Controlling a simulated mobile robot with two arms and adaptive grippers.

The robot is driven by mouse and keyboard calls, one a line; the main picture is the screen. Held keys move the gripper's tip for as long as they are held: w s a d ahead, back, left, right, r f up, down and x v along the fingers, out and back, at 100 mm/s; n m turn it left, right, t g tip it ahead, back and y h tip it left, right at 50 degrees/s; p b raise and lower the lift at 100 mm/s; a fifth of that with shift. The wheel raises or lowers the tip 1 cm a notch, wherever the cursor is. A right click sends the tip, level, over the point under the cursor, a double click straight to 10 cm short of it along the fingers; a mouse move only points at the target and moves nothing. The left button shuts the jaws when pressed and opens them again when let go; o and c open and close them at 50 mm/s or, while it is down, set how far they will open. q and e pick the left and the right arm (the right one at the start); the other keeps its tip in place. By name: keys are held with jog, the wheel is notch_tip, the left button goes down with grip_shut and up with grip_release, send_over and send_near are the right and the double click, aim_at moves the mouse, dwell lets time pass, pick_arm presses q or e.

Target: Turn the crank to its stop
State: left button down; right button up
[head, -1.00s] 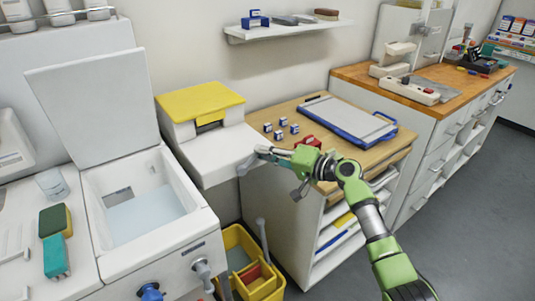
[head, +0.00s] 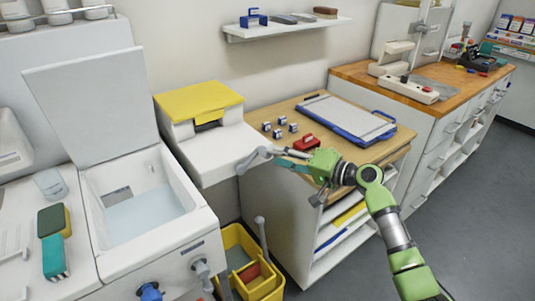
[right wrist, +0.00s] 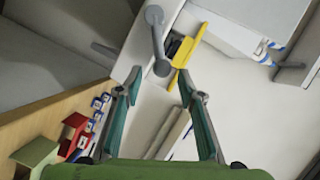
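The crank (head: 251,160) is a grey arm with rounded ends on the side of a white machine (head: 210,155) with a yellow top. In the right wrist view the crank (right wrist: 157,42) lies ahead, and its nearer knob sits between the lines of the fingers. My right gripper (head: 279,158) is open, with its fingertips close to the crank's right end. In the right wrist view its two fingers (right wrist: 158,76) stand apart with nothing gripped; I cannot tell whether they touch the knob. My left gripper is not in view.
A wooden-topped cabinet (head: 270,108) holds several small blue-and-white blocks, a red block (head: 306,142) and a blue-edged board (head: 345,117). A yellow bucket (head: 238,237) stands on the floor below the crank. An open-lidded basin (head: 205,222) is at left. Grey floor is clear at right.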

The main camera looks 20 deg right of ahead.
jog(key=f+v, duration=0.1)
jog(key=v, duration=0.5)
jog(key=shift+s+r, duration=0.2)
jog(key=shift+r, duration=0.35)
jog(key=shift+d, duration=0.15)
notch_tip(320, 180, down, 21)
jog(key=s+d+m+g+h, duration=0.1)
jog(key=d+m+g+h, duration=0.1)
jog(key=d+h, duration=0.15)
jog(key=s+f+g+h, duration=0.1)
jog(key=s+f, duration=0.3)
jog(key=f, duration=0.3)
jog(key=s+f+n+g+h, duration=0.15)
jog(key=s+f, duration=0.25)
jog(key=f, duration=0.4)
jog(key=s+f+m+g+h, duration=0.1)
jog(key=s+f+h, duration=0.1)
jog(key=s+f, duration=0.4)
jog(key=s+a+f+n+g+h+p, duration=0.15)
jog(key=s+f+n+g, duration=0.25)
jog(key=s+f, duration=1.45)
jog(key=s+a+f+n+g, duration=0.1)
jog(key=s+a+f+n, duration=0.1)
jog(key=s, duration=0.9)
jog(key=s+a+f+n+g+h, duration=0.1)
jog(key=s+a+n, duration=0.2)
jog(key=s, duration=0.8)
jog(key=shift+f, duration=0.35)
